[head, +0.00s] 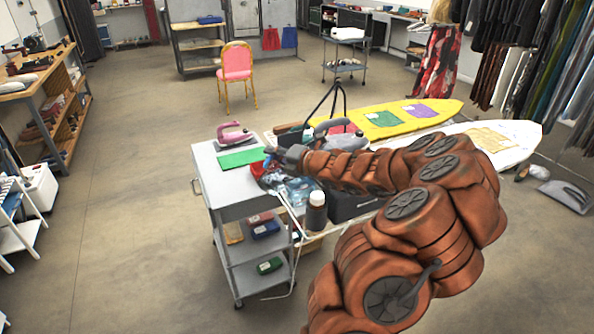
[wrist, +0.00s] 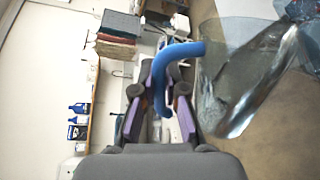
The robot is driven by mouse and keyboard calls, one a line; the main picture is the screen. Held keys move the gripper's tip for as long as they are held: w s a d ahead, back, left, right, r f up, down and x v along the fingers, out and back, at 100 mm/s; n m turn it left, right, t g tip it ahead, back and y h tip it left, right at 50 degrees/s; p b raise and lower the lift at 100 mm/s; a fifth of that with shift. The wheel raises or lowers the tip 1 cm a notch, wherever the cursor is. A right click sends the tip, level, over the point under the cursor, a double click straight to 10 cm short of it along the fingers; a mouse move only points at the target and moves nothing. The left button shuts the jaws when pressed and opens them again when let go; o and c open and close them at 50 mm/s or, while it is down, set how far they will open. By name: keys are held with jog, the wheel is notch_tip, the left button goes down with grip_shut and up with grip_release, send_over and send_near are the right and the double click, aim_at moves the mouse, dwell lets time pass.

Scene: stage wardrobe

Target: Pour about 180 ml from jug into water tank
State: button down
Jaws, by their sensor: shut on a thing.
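My gripper (wrist: 172,92) is shut on the blue handle of the clear jug (wrist: 238,85) in the wrist view. The see-through jug body lies to the right of the fingers and looks slanted in that picture. In the head view my gripper (head: 279,157) is over the top of the grey cart, with a bit of blue handle at its tip. A clear bluish shape (head: 297,190) shows on the cart below my arm; I cannot tell whether it is the water tank or part of the jug. The water level cannot be made out.
Ironing boards with a yellow cover (head: 440,110) and a white cover (head: 524,138) stand to the right.

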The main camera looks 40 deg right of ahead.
aim_at(265, 178)
jog(key=shift+d+r, duration=0.1)
jog(key=b, duration=0.2)
jog(key=a+f+b, duration=0.1)
jog(key=b, duration=0.1)
jog(key=shift+f+n, duration=0.3)
jog(key=f+b, duration=0.1)
jog(key=b, duration=0.4)
jog(key=shift+s+a+n+b, duration=0.15)
jog(key=shift+a+n+b, duration=0.25)
jog(key=shift+r+b, duration=0.1)
jog(key=shift+b, duration=0.3)
jog(key=shift+a+r, duration=0.1)
jog(key=shift+r, duration=0.15)
jog(key=f+b, duration=0.1)
jog(key=b, duration=0.2)
jog(key=shift+a+n, duration=0.2)
jog(key=shift+n, duration=0.2)
jog(key=b, duration=0.2)
jog(key=a+f+n+b, duration=0.1)
jog(key=b, duration=0.1)
jog(key=f+n+h+b, duration=0.1)
jog(key=b, duration=0.1)
jog(key=shift+s+a+f+t, duration=0.2)
jog(key=shift+a+f+t, duration=0.05)
jog(key=shift+a+t, duration=0.1)
jog(key=shift+a+f, duration=0.1)
jog(key=shift+a, duration=0.05)
